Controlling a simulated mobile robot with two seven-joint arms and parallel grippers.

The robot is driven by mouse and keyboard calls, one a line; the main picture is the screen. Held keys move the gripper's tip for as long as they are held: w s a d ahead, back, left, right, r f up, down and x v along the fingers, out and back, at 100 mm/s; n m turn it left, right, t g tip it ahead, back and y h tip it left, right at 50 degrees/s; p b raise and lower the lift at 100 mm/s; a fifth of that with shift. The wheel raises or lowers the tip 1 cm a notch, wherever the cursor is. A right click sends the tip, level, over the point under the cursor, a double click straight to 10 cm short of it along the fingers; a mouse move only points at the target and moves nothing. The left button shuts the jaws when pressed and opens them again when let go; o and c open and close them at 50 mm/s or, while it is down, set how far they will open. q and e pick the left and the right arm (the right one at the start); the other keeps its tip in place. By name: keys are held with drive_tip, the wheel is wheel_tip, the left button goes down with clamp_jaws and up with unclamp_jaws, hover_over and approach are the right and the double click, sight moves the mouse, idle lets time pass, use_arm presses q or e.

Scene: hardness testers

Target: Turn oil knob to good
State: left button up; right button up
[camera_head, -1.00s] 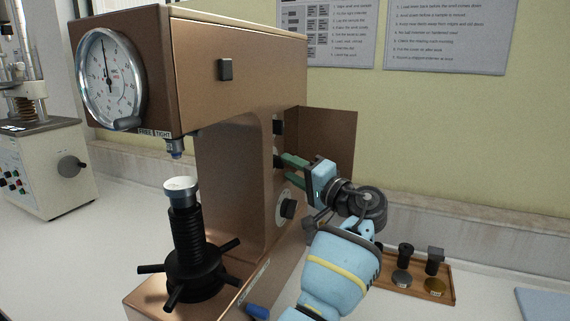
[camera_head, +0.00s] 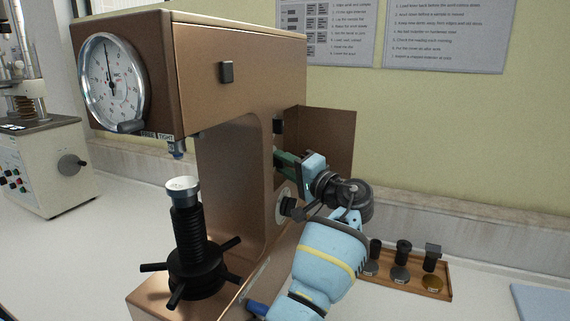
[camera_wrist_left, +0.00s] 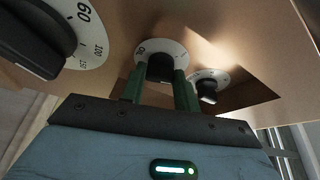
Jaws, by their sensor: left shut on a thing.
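The bronze hardness tester (camera_head: 235,130) stands on the counter, with its side panel facing my left gripper (camera_head: 284,164). In the left wrist view, the gripper's green fingers (camera_wrist_left: 160,92) are on both sides of a black knob (camera_wrist_left: 160,66) on a white dial, and they are shut on it. The dial's lettering is mostly hidden, so I cannot read its setting. A smaller black knob (camera_wrist_left: 207,92) on a white dial sits to its right. A large black knob (camera_wrist_left: 38,38) with a numbered dial is at the left; it also shows in the head view (camera_head: 287,206). My right gripper is not in view.
A brown open panel (camera_head: 328,140) stands behind the gripper. The tester's black spindle handwheel (camera_head: 197,270) is at the front left. A wooden tray (camera_head: 405,285) with several small parts lies at the right. Another tester (camera_head: 40,160) stands at the far left.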

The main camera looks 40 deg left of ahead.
use_arm(q)
drive_tip(key=r+m+p, duration=0.1)
drive_tip(key=m+p, duration=0.1)
drive_tip(key=p, duration=0.1)
drive_tip(key=shift+s+h, duration=0.1)
drive_tip(key=shift+h, duration=0.3)
drive_tip(key=shift+f+m+p, duration=0.1)
drive_tip(key=shift+m+p, duration=0.3)
drive_tip(key=shift+m, duration=0.2)
drive_tip(key=shift+f+h, duration=0.15)
drive_tip(key=shift+h, duration=0.15)
drive_tip(key=shift+f, duration=0.15)
drive_tip(key=o, duration=0.7)
drive_tip(key=shift+d, duration=0.35)
drive_tip(key=s+d+b, duration=0.1)
drive_tip(key=d, duration=0.6)
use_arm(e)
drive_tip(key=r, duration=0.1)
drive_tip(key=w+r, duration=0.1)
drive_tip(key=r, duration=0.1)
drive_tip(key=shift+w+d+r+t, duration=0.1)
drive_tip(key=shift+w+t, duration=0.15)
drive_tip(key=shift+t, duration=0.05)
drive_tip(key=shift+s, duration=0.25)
